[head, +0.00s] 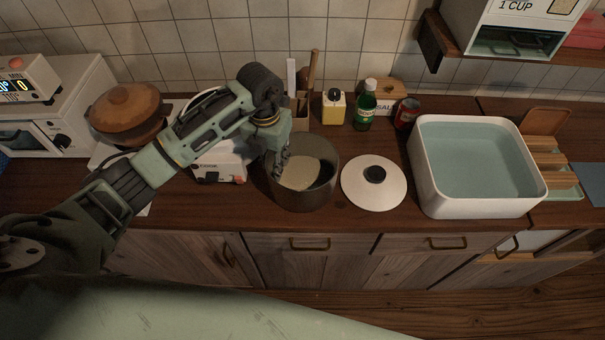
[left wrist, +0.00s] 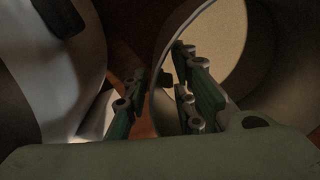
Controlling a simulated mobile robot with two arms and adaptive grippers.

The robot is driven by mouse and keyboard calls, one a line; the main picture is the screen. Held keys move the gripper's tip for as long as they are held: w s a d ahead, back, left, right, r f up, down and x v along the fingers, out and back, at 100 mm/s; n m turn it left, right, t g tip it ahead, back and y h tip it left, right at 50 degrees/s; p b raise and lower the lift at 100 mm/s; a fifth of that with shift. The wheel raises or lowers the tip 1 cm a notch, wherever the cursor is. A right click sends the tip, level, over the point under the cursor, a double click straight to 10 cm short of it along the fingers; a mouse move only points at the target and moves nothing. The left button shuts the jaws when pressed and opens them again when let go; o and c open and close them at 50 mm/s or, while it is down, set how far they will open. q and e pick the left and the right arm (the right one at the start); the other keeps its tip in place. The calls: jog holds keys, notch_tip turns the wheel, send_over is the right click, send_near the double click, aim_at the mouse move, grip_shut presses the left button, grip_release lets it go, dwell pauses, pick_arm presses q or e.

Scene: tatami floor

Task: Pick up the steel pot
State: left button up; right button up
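The steel pot (head: 318,196) is dark grey and stands upright on the wooden counter, with something pale beige in the bottom. My left gripper (head: 278,158) reaches down at the pot's left rim. In the left wrist view the gripper (left wrist: 160,80) is open, with one finger outside the pot (left wrist: 158,108) and the other inside its opening. The wall lies between the fingers, with a gap visible. Contact cannot be told. My right gripper is not in view.
A white lid (head: 360,196) with a dark knob lies just right of the pot. A white basin of water (head: 430,190) stands farther right. A white cooker (head: 212,166) is close on the left, with a brown lidded pot (head: 125,115) beyond. A green bottle (head: 365,108) stands behind.

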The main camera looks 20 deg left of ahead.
pick_arm(q)
jog(key=shift+a+f, duration=0.1)
jog(key=shift+f, duration=1.45)
jog(key=shift+c, duration=0.3)
jog(key=c, duration=0.5)
grip_shut()
jog(key=shift+w+r, duration=0.1)
jog(key=shift+r, duration=0.05)
